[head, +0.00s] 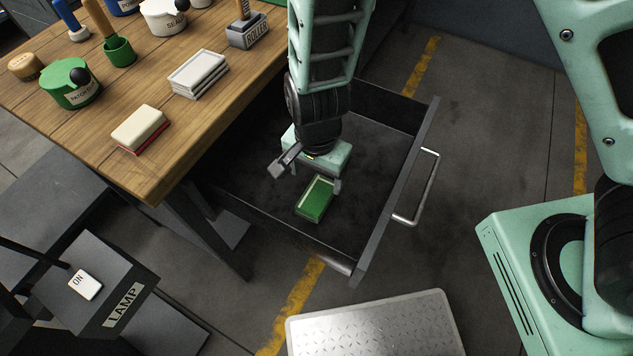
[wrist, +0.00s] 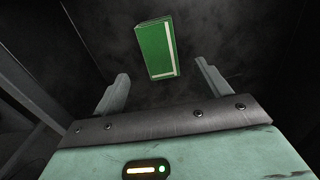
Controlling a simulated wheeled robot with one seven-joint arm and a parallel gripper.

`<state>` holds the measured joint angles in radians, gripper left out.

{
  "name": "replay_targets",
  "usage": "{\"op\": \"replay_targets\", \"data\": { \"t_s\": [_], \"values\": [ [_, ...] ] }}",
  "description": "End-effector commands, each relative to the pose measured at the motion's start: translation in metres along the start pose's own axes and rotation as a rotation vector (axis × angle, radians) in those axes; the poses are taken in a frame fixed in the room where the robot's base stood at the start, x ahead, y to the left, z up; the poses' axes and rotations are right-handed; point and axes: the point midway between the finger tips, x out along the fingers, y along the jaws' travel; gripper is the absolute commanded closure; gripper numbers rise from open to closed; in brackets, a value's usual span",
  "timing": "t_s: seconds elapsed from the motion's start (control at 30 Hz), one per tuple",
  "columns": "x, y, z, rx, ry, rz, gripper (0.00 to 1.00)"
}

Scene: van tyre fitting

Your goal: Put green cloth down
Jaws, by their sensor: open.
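The green cloth (head: 316,199) is a folded green block with a pale stripe along one edge. It lies inside the open drawer (head: 258,212), on or very near its dark floor. My gripper (head: 308,180) is over the drawer, just above the cloth, with its fingers spread. In the wrist view the cloth (wrist: 157,48) lies ahead of the fingertips, and my gripper (wrist: 160,82) shows a clear gap between its two fingers. The fingers do not appear to touch the cloth.
The wooden bench top (head: 205,118) beside the drawer holds a red-and-white block (head: 140,129), a stack of white cloths (head: 198,74), a green pot (head: 71,85) and a grey holder (head: 248,32). The drawer's front wall and handle (head: 424,187) stand to the right. A lamp switch box (head: 90,285) is lower left.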

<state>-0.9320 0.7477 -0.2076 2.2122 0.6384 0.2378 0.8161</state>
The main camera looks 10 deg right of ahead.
Motion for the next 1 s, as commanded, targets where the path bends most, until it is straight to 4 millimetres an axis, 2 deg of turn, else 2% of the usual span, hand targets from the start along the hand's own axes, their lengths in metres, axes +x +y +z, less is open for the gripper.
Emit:
{"op": "replay_targets", "data": {
  "t_s": [0.03, 0.13, 0.47, 0.57, 0.67, 0.8, 0.9, 1.0],
  "values": [
    [-0.012, -0.001, 0.0, -0.001, 0.001, -0.003, 0.24],
    [-0.025, 0.0, 0.0, -0.001, 0.001, -0.002, 0.24],
    [-0.041, 0.001, 0.001, -0.014, -0.009, -0.002, 0.24],
    [-0.058, 0.006, 0.009, -0.092, -0.05, -0.014, 0.24],
    [-0.092, 0.017, 0.02, -0.258, -0.109, -0.045, 0.24],
    [-0.149, 0.046, 0.035, -0.6, -0.15, -0.104, 0.24],
    [-0.181, 0.073, 0.04, -0.847, -0.127, -0.124, 0.24],
    [-0.203, 0.098, 0.041, -1.054, -0.081, -0.116, 0.24]
  ]
}}
